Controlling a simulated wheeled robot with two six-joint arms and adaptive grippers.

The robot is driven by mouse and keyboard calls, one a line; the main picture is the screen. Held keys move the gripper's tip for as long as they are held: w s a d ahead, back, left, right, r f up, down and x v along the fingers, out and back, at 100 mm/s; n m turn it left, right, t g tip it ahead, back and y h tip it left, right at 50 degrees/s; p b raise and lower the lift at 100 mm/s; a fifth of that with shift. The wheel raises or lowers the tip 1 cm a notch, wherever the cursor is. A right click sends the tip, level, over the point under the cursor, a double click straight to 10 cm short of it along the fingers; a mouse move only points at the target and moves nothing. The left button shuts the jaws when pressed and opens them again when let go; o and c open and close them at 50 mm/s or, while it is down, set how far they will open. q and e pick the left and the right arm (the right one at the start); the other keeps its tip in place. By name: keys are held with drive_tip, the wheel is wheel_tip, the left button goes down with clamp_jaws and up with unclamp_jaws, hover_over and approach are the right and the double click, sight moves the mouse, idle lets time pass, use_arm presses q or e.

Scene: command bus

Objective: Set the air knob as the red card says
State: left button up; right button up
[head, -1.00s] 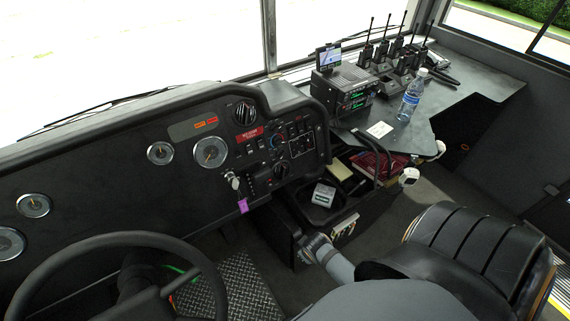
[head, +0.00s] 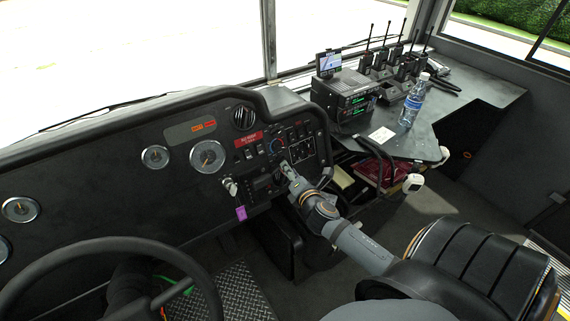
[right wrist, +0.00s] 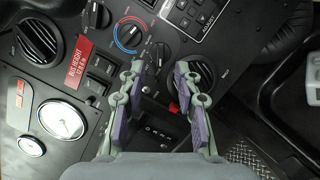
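A round dial with a blue and red arc (right wrist: 130,35) is on the dark dash panel; it also shows in the head view (head: 277,145). A smaller black knob (right wrist: 158,53) sits beside it. I cannot tell which is the air knob, and their markings are too small to read. A red label (right wrist: 79,63) reading "BUS HEIGHT" is on the panel, also in the head view (head: 248,138); I see no other clear red card. My right gripper (right wrist: 159,67) is open and empty, fingers apart, in front of the panel just below the dial; it shows in the head view (head: 287,168). My left gripper is out of view.
Round vents (right wrist: 39,38) and rocker switches (right wrist: 99,70) surround the dials. The steering wheel (head: 110,245) is at the lower left. Radios (head: 345,95) and a water bottle (head: 413,100) stand on the side shelf at right.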

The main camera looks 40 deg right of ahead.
sight(281, 160)
drive_tip(key=x, duration=0.5)
clamp_jaws()
